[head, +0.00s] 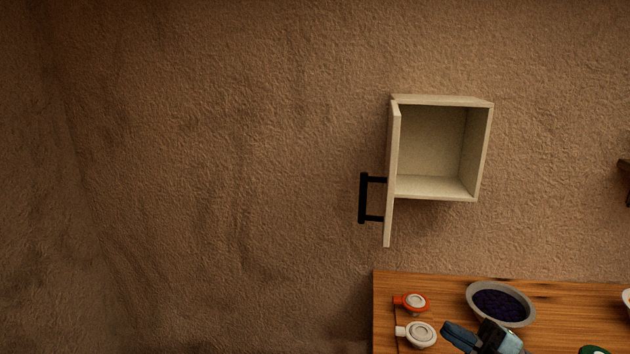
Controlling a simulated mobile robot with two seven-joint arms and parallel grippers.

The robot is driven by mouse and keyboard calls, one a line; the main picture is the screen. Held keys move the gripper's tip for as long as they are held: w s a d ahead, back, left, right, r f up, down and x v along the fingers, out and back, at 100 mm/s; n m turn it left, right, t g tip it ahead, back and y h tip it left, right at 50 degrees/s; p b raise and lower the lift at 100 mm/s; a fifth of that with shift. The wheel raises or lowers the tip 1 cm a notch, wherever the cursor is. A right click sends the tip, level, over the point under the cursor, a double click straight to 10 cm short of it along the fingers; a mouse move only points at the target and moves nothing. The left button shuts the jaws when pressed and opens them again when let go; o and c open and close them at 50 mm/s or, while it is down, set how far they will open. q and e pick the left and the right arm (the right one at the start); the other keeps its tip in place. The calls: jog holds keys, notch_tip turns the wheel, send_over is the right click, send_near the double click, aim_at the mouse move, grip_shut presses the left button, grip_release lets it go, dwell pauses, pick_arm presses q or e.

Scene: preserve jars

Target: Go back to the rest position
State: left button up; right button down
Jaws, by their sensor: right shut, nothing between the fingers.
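My right gripper (463,338) shows at the bottom edge of the head view, low over the wooden table (590,305). It is shut and empty, and part of it is cut off by the frame. It is just right of a white round-topped item (421,334) and below a grey bowl (471,292) with dark purple contents. My left gripper is not in view.
A pale wall cabinet (433,187) hangs above the table, empty inside, its door (391,190) swung open toward me with a black handle (363,198). An orange-rimmed item (415,303) lies near the table's left edge. A green item (592,350) is at bottom right.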

jog(key=s+a+f+m+t+h+p, duration=0.1)
jog(key=s+a+f+m+t+h, duration=0.15)
jog(key=f+m+h, duration=0.45)
jog(key=s+a+f+m+t+h+p, duration=0.1)
jog(key=s+f+m+t+h, duration=0.35)
jog(key=f+m, duration=0.45)
jog(key=s+f+m+g+h+p, duration=0.1)
jog(key=s+f+m+g+h, duration=0.4)
jog(key=s+f, duration=0.7)
jog(key=shift+s+m+p, duration=0.4)
jog(key=shift+s+m, duration=0.3)
jog(key=shift+s, duration=0.05)
